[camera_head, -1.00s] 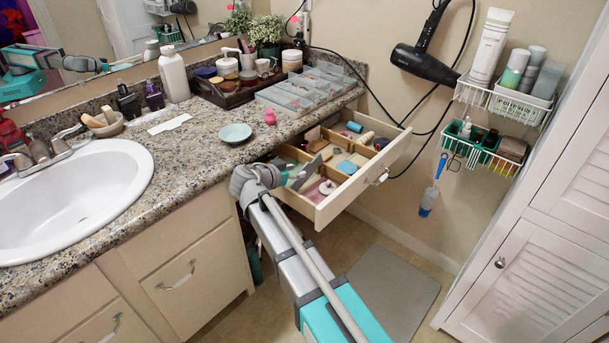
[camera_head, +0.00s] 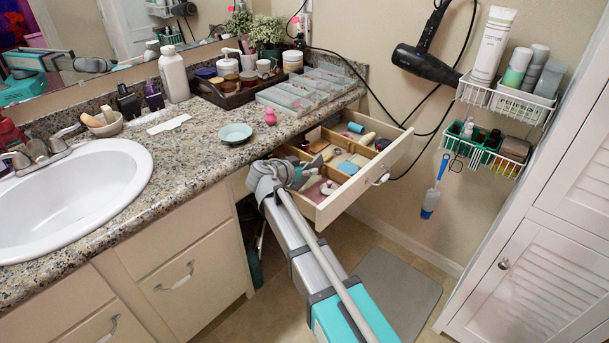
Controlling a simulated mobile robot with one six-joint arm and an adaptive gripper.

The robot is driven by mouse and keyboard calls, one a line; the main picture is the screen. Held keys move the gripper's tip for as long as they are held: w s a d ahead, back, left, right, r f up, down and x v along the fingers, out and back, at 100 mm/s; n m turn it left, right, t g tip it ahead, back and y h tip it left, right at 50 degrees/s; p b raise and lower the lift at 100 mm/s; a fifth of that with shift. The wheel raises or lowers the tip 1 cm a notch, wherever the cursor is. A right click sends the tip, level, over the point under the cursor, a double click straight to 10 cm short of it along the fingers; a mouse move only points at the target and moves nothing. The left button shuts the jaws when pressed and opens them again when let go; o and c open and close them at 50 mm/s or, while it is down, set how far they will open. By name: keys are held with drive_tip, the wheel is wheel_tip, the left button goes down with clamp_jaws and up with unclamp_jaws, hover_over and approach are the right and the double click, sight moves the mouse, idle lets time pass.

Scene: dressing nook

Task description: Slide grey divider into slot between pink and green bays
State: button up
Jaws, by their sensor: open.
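The open drawer (camera_head: 330,208) under the counter is split into bays by wooden dividers. A pink-floored bay (camera_head: 314,193) lies near its front left, with a small white item in it. A thin grey strip that looks like the grey divider (camera_head: 314,164) stands slanted in the left part of the drawer, just beyond my gripper. My gripper hides part of the near-left bays. I cannot make out the green bay or the slot clearly.
Other bays hold a teal roll (camera_head: 355,127) and several small items. A sink (camera_head: 70,195) is at left; wall baskets (camera_head: 490,145) hang at right.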

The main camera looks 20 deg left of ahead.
idle(0.5)
clamp_jaws()
